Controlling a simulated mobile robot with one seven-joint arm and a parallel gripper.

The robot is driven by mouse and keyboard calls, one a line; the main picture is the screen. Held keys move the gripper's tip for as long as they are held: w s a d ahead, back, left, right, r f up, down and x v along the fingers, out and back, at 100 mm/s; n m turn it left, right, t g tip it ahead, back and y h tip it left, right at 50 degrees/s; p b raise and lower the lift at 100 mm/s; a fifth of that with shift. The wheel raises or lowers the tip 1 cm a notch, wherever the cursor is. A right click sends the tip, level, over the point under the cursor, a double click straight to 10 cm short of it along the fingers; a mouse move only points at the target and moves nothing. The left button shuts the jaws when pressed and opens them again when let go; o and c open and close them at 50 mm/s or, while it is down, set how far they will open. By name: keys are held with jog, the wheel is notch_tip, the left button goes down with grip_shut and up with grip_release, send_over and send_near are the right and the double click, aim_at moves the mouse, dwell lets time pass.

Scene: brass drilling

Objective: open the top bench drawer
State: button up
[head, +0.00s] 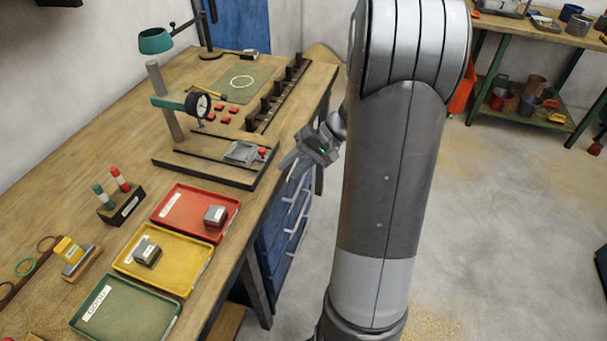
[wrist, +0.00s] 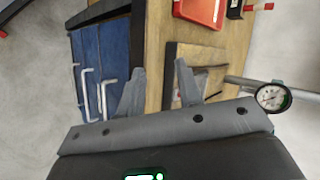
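The blue drawer cabinet (head: 268,240) stands under the bench, with several pale bar handles on its front. The top drawer's handle (head: 299,186) is just below the bench edge. In the wrist view the blue drawer fronts (wrist: 88,50) lie at left, and the handle nearest the bench top (wrist: 104,95) shows beside my left finger. The drawers look shut. My gripper (head: 290,163) is near the bench's front edge, above the handles. In the wrist view its fingers (wrist: 158,82) are apart with nothing held between them, and the handle is outside them.
The wooden bench (head: 60,150) carries a drill stand with a dial gauge (head: 198,106), a red tray (head: 172,212), a yellow tray (head: 190,272) and a green tray (head: 130,315). My arm hides part of the floor. Floor right of the cabinet is clear.

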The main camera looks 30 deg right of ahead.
jog(key=w+d+f+m+t+y, duration=0.25)
jog(key=d+f+m+t, duration=0.5)
jog(key=d+f, duration=1.1)
jog(key=w+a+f+n+t, duration=0.1)
jog(key=w+a+f+n, duration=0.1)
jog(key=w+a, duration=0.6)
jog(key=shift+a+f+h, duration=0.2)
jog(key=shift+f+h, duration=0.25)
jog(key=shift+f, duration=0.05)
jog(key=shift+w, duration=0.1)
jog(key=shift+c, duration=0.2)
grip_shut()
